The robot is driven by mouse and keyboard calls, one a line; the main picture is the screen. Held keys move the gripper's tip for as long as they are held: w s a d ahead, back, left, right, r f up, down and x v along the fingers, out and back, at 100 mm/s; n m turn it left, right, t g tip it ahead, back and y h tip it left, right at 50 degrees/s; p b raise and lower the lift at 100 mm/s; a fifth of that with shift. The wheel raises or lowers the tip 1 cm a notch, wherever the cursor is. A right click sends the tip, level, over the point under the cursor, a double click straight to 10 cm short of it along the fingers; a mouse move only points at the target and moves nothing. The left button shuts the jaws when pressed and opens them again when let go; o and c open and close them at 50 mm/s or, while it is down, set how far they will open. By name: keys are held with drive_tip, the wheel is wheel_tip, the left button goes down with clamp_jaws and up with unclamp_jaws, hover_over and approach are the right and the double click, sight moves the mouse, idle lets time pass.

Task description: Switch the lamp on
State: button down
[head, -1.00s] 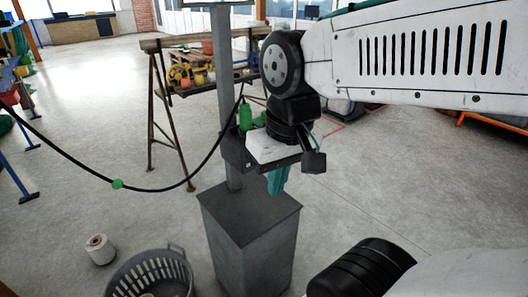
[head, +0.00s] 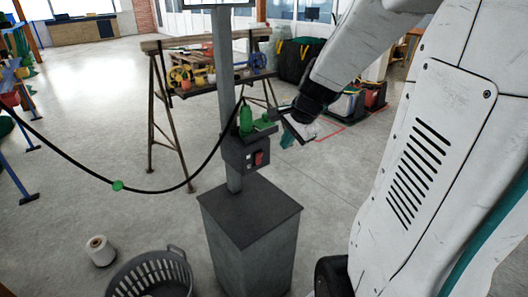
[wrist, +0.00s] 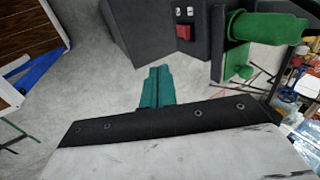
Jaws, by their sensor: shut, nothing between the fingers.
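A dark switch box (head: 240,153) is fixed to a grey post (head: 222,80). A red switch (head: 259,158) is on its front face; I cannot tell its position. The red switch also shows at the top of the wrist view (wrist: 184,32). No lamp can be made out for certain; the post's top is cut off by the head view's edge. My gripper (head: 287,138) is to the right of the box, apart from the switch. In the wrist view its teal fingers (wrist: 157,85) are together and empty, pointing below the switch.
Green fittings (head: 246,120) stick out at the box's top, and a black cable (head: 150,191) hangs to the left. The post stands on a grey pedestal (head: 250,215). A basket (head: 150,275) and a spool (head: 100,250) are on the floor. A trestle table (head: 205,88) stands behind.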

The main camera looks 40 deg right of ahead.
sight(259, 159)
drive_tip(key=w+f, duration=0.8)
drive_tip(key=shift+w+a, duration=0.15)
drive_tip(key=shift+a, duration=0.05)
drive_tip(key=shift+d, duration=0.1)
idle(0.3)
